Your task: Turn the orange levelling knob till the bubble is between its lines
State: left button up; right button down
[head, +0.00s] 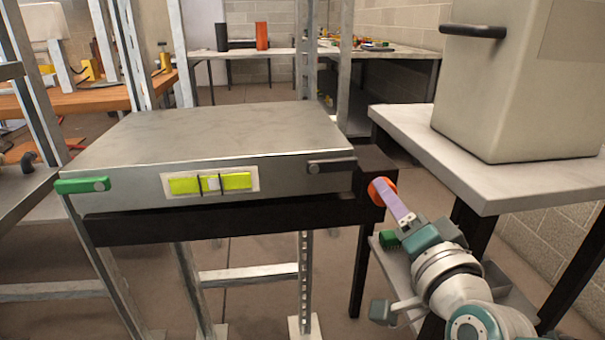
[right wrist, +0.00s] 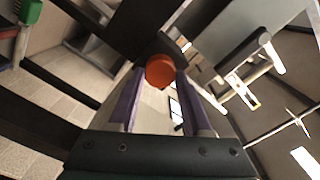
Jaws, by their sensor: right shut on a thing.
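The orange levelling knob (head: 376,191) sits at the right end of the dark beam under the metal plate (head: 215,135). My right gripper (head: 386,192) has its purple fingers around the knob, shut on it. In the right wrist view the round orange knob face (right wrist: 160,71) shows between the two fingers of the gripper (right wrist: 160,78). The yellow-green level vial (head: 185,186) is on the plate's front face. My left gripper is not in view.
A green handle (head: 82,185) sticks out at the plate's front left corner, and a dark bar (head: 332,166) is at the right. A side table (head: 450,150) with a large beige box (head: 520,90) stands close to my right arm. Metal posts rise behind the plate.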

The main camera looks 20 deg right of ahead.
jog(key=shift+r+n+p, duration=0.1)
jog(key=shift+n+p, duration=0.6)
jog(key=shift+n, duration=2.6)
jog(key=shift+c, duration=1.7)
grip_release()
